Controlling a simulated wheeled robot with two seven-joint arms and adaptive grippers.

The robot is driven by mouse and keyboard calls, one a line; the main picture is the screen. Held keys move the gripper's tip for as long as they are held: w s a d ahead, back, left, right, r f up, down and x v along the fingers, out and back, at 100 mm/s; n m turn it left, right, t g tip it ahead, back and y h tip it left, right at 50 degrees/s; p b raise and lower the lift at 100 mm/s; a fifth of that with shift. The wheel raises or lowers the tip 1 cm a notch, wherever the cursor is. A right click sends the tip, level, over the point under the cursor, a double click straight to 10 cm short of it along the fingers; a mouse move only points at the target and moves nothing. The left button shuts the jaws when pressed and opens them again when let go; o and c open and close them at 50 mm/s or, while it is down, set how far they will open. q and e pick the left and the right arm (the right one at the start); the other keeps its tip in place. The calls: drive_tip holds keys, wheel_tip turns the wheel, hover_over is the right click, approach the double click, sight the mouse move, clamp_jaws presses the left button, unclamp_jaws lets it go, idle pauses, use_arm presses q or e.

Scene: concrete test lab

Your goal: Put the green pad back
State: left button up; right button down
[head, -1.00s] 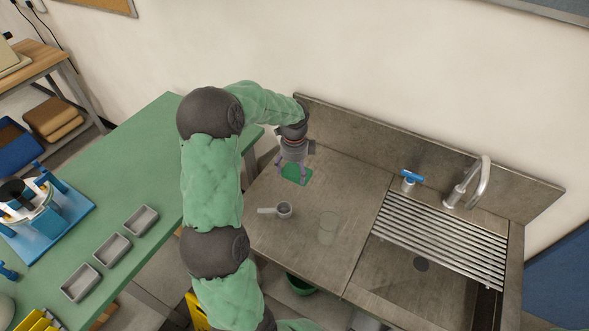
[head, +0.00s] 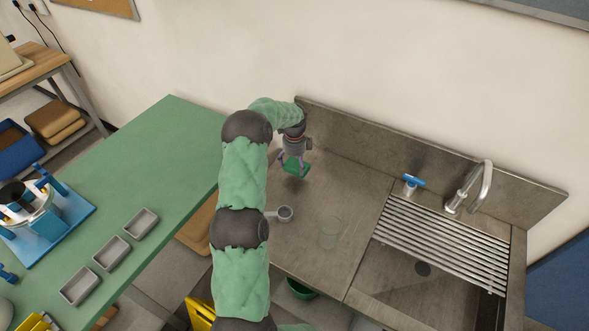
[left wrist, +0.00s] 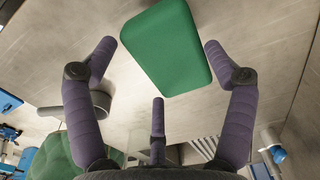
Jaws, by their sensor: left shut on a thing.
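The green pad (head: 295,166) is a flat block at the back left of the grey sink counter (head: 330,185). My left gripper (head: 291,169) is over it, pointing down, with its fingers on either side of the pad. In the left wrist view the green pad (left wrist: 167,45) sits between the two outer purple fingers of my left gripper (left wrist: 160,48), which is shut on it. The third finger is below it in that view. I cannot tell whether the pad is clear of the counter. My right gripper is not in view.
A small grey handled cup (head: 284,214) and a clear glass (head: 330,231) stand on the counter in front of the pad. The drain rack (head: 440,240) and tap (head: 470,188) are right. The green table (head: 150,160) at left has a clear back part.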

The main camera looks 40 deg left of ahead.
sight(294, 165)
use_arm(q)
drive_tip(key=shift+w+a+f, duration=0.15)
drive_tip(key=shift+f, duration=1.65)
drive_tip(key=o, duration=1)
drive_tip(key=shift+f, duration=0.15)
drive_tip(key=shift+c, duration=0.2)
wheel_tip(294, 165, up, 12)
drive_tip(key=shift+r, duration=0.2)
